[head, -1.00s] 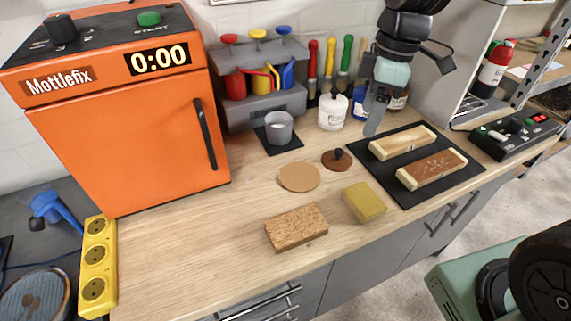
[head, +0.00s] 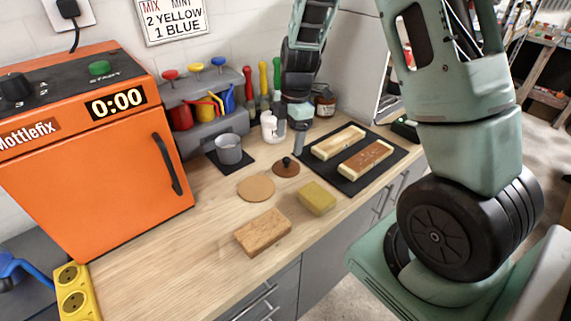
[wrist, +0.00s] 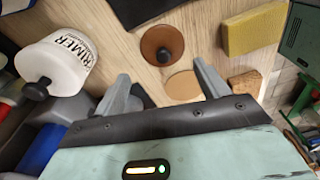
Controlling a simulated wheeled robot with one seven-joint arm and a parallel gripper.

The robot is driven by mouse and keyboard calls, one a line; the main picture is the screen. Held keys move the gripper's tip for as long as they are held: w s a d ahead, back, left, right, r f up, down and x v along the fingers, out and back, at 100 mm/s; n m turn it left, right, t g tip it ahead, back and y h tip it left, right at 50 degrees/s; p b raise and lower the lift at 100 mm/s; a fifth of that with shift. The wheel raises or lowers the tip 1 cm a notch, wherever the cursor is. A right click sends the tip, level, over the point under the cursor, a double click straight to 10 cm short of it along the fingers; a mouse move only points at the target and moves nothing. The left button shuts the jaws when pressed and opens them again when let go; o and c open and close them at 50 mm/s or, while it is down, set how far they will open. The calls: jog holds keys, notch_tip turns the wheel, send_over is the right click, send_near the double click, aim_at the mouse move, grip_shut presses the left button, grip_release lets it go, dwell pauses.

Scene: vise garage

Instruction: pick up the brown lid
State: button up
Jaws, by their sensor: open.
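The brown lid (head: 286,166) is a small flat disc with a black knob, lying on the wooden worktop. In the wrist view the brown lid (wrist: 164,44) shows ahead of the gap between my fingers, with its knob facing me. My gripper (head: 290,148) hangs above the worktop just behind the lid, apart from it. In the wrist view my gripper (wrist: 165,88) is open and empty, its two grey fingers spread wide. Nothing hides the lid.
A tan disc (head: 256,189), a yellow sponge (head: 317,198) and a cork block (head: 263,233) lie nearby. The white primer jar (wrist: 58,65) stands close to one finger. A black mat (head: 349,183) with two wooden moulds is to the right. A grey cup (head: 228,149) stands left.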

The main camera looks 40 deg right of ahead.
aim_at(288, 159)
jog(key=shift+s+a+f+p, duration=0.15)
jog(key=shift+f+p, duration=0.1)
jog(key=shift+f, duration=0.95)
jog(key=shift+a+f+p, duration=0.15)
jog(key=shift+f+p, duration=0.1)
jog(key=shift+f, duration=0.95)
jog(key=shift+s+a+f+p, duration=0.15)
jog(key=shift+f+p, duration=0.1)
jog(key=shift+f, duration=0.95)
jog(key=shift+w, duration=0.1)
jog(key=c, duration=1.2)
jog(key=shift+c, duration=0.5)
